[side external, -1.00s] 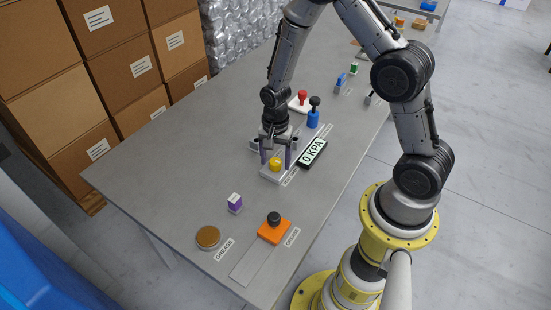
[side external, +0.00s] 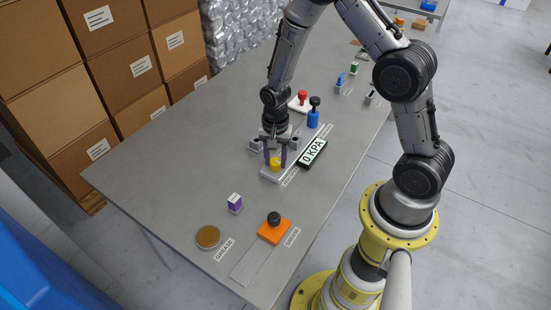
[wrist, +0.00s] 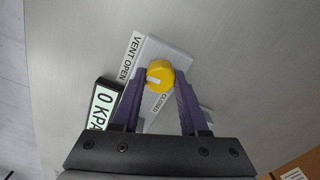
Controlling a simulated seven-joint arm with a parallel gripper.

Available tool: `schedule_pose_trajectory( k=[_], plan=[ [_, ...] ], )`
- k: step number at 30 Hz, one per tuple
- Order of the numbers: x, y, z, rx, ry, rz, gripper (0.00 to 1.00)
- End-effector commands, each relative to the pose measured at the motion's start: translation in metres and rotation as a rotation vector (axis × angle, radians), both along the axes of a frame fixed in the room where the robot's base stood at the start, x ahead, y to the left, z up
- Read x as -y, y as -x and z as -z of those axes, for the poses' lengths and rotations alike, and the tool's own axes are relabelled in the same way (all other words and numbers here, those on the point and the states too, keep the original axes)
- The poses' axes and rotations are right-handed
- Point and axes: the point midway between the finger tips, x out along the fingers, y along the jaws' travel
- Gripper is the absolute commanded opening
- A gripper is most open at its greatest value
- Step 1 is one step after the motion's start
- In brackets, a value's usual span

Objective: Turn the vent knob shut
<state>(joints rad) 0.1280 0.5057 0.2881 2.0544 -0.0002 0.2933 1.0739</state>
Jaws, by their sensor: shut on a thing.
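The yellow vent knob (wrist: 159,74) sits on a pale grey block (wrist: 172,50); it also shows in the side view (side external: 275,164). A short white mark is on the knob's lower left part in the wrist view. The label VENT OPEN (wrist: 130,57) runs along the block's left side, and CLOSED (wrist: 160,104) is below the knob. My gripper (wrist: 159,72) is shut on the knob, with one purple finger on each side; in the side view my gripper (side external: 275,161) points down over it.
A display (side external: 313,153) reading 0 KPA lies beside the block. Blue (side external: 313,115) and red (side external: 302,97) knobbed parts stand behind it. The table's left part is clear.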

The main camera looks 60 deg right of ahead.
Motion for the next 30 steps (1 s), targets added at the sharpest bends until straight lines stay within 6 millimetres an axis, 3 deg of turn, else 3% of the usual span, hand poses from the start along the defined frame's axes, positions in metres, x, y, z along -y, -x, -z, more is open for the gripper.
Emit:
schedule_pose_trajectory(
  k=[30],
  plan=[
    [0.0000,-0.0001,-0.0011,0.000,0.000,-0.931,0.00]
  ],
)
